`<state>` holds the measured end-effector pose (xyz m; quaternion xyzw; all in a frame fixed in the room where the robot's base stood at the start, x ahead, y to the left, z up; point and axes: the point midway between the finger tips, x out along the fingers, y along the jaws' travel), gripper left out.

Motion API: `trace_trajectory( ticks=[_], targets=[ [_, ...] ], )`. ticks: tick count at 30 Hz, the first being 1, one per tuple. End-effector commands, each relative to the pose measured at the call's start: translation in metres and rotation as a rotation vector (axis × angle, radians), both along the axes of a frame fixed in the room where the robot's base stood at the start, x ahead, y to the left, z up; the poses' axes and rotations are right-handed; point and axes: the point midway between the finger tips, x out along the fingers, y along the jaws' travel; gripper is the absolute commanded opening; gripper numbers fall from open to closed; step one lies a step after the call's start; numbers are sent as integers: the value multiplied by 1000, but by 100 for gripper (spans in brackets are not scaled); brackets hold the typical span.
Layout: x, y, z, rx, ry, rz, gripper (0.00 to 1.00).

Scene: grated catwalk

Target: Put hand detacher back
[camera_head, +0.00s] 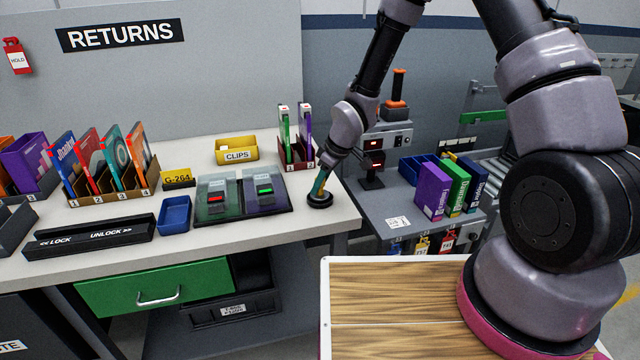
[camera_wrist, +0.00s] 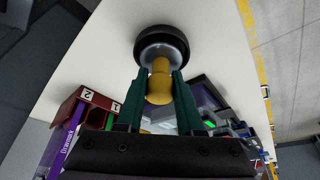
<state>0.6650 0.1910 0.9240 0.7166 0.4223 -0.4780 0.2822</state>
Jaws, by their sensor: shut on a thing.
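The hand detacher (camera_head: 320,200) has a round black base and a yellow handle. It is near the right end of the white counter (camera_head: 300,222); I cannot tell whether the base touches the surface or hangs just above it. My gripper (camera_head: 322,182) comes down from above and is shut on the handle. In the wrist view, the two green fingers of my gripper (camera_wrist: 158,98) stand on either side of the yellow handle of the hand detacher (camera_wrist: 160,66), with its black base beyond the fingertips.
Left of the detacher lies a dark pad with two lit units (camera_head: 240,193). A holder (camera_head: 295,152) with upright green and purple items and a yellow CLIPS bin (camera_head: 237,150) stand behind. A grey device (camera_head: 386,135) and purple box (camera_head: 432,190) are to the right.

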Motion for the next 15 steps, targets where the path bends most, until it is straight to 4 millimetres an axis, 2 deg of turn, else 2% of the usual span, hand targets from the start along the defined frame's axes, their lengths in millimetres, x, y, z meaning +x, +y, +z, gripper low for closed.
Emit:
trace_trajectory(
  ticks=[6, 7, 8, 9, 15],
  targets=[
    [0, 0, -3, 0, 0, 1, 0],
    [0, 0, -3, 0, 1, 0, 48],
    [0, 0, -3, 0, 1, 0, 59],
    [0, 0, -3, 0, 1, 0, 66],
    [0, 0, -3, 0, 0, 1, 66]
  ],
)
